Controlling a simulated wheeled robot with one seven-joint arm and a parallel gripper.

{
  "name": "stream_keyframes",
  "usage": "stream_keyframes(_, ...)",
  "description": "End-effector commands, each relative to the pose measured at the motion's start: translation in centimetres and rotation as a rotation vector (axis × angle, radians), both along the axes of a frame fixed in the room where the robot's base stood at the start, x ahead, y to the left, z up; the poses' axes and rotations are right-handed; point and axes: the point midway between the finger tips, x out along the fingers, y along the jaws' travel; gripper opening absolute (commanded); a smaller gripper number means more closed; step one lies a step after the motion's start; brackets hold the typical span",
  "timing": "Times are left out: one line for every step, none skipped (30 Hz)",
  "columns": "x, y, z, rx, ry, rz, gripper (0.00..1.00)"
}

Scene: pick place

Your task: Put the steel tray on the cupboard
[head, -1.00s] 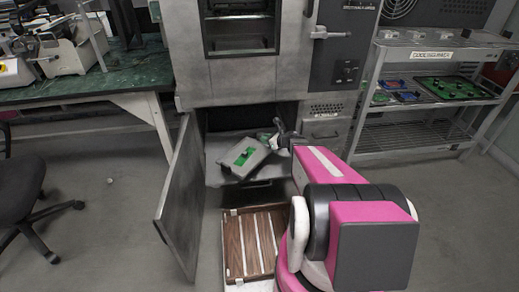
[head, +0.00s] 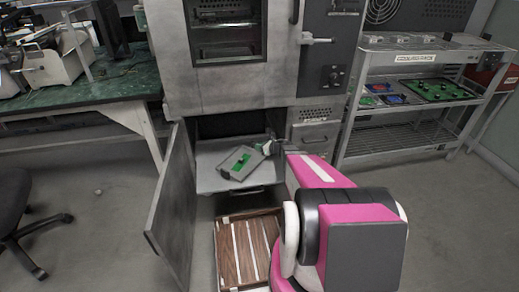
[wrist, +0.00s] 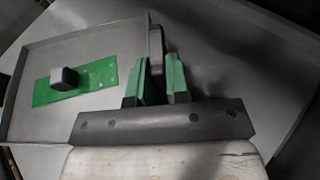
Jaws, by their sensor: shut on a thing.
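The steel tray (head: 226,166) is a shallow grey tray with a green patch and a small grey block on it. It sits at an angle in the open lower compartment of the grey cupboard (head: 210,183), over its flat grey surface. I cannot tell whether it touches that surface. In the wrist view the tray (wrist: 95,48) fills the upper left. My gripper (wrist: 160,78), with green-padded fingers, is shut on the handle at the tray's near right side. In the head view my gripper (head: 268,147) is small and partly hidden by my arm.
The cupboard door (head: 172,205) hangs open on the left. A wooden slatted crate (head: 231,262) lies on the floor in front. A green-topped bench (head: 90,88) stands left, with a black chair (head: 15,210) before it. A metal rack (head: 400,138) stands right.

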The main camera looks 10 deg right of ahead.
Motion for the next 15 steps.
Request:
stream_keyframes(0.09, 0.00, -0.69, 0.004, 0.003, -0.001, 0.00)
stream_keyframes(0.06, 0.00, -0.89, 0.005, 0.002, -0.001, 0.00)
stream_keyframes(0.03, 0.02, -1.01, 0.004, 0.001, -0.001, 0.00)
stream_keyframes(0.02, 0.02, -1.02, 0.003, 0.001, -0.001, 0.00)
stream_keyframes(0.00, 0.02, -0.99, 0.003, 0.001, -0.001, 0.00)
stream_keyframes(-0.02, 0.03, -0.95, 0.003, 0.001, -0.001, 0.00)
stream_keyframes(-0.02, 0.03, -0.94, 0.003, 0.001, -0.001, 0.00)
stream_keyframes(-0.03, 0.03, -0.93, 0.003, 0.001, -0.001, 0.00)
stream_keyframes(-0.03, 0.03, -0.93, 0.003, 0.001, -0.001, 0.00)
stream_keyframes(-0.02, 0.03, -0.95, 0.003, 0.001, -0.001, 0.00)
stream_keyframes(-0.03, 0.03, -0.99, 0.003, 0.001, -0.001, 0.00)
stream_keyframes(-0.01, 0.03, -1.08, 0.003, 0.001, -0.001, 0.00)
stream_keyframes(-0.01, 0.02, -1.17, 0.003, 0.001, -0.001, 0.00)
stream_keyframes(0.00, 0.03, -1.25, 0.003, 0.001, -0.001, 0.00)
stream_keyframes(-0.01, 0.02, -1.28, -0.001, -0.001, 0.000, 0.26)
